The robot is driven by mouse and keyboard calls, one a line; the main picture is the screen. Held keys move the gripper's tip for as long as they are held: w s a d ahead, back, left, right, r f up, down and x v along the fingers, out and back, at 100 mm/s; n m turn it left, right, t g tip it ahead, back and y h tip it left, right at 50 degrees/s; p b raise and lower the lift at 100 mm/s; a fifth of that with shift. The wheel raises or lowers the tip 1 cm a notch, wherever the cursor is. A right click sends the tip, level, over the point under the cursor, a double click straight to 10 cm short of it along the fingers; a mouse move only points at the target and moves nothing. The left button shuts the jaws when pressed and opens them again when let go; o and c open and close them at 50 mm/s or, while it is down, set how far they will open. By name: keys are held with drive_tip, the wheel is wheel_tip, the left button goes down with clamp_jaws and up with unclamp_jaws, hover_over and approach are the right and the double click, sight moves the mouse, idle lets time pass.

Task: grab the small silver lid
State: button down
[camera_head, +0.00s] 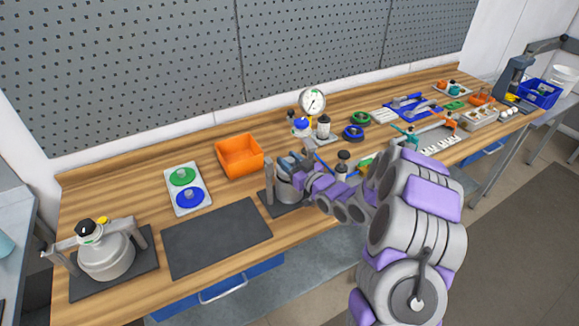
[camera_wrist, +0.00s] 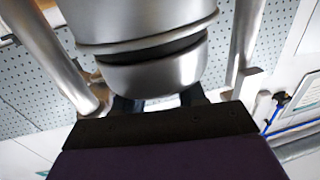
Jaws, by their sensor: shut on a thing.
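My gripper (camera_head: 292,166) is at the small silver vessel (camera_head: 287,190), between the two upright posts of its stand, near the front middle of the bench. In the wrist view, a rounded silver metal piece (camera_wrist: 155,78), which looks like the small silver lid, fills the top centre, with a rimmed silver body above it in the picture. The dark fingers of my gripper (camera_wrist: 160,103) are shut on this piece, and their tips are mostly hidden behind it. I cannot tell whether the lid is apart from the vessel.
Silver posts (camera_wrist: 45,50) flank the gripper closely. A larger silver drum (camera_head: 106,258) stands in a stand at left. An orange bin (camera_head: 239,155) and a tray with green and blue discs (camera_head: 187,189) lie behind. A pressure gauge (camera_head: 312,101) stands further back. The dark mat (camera_head: 215,237) is clear.

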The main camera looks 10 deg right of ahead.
sight(290, 159)
drive_tip(key=shift+r, duration=0.15)
idle(0.3)
drive_tip(key=shift+d+r, duration=0.1)
drive_tip(key=shift+r, duration=0.55)
wheel_tip(290, 159, up, 2)
drive_tip(key=shift+r+p, duration=0.2)
drive_tip(key=shift+p, duration=0.45)
drive_tip(key=s+d+r+p, duration=0.1)
drive_tip(key=s+p, duration=0.6)
drive_tip(key=s, duration=0.6)
drive_tip(key=shift+s+d+r+p, duration=0.25)
drive_tip(key=shift+s+d+p, duration=0.1)
drive_tip(key=shift+d, duration=0.05)
drive_tip(key=s+p, duration=0.1)
drive_tip(key=p, duration=0.1)
drive_tip(key=s+p, duration=0.1)
drive_tip(key=p, duration=0.2)
drive_tip(key=shift+d+f+p, duration=0.15)
drive_tip(key=shift+p, duration=0.15)
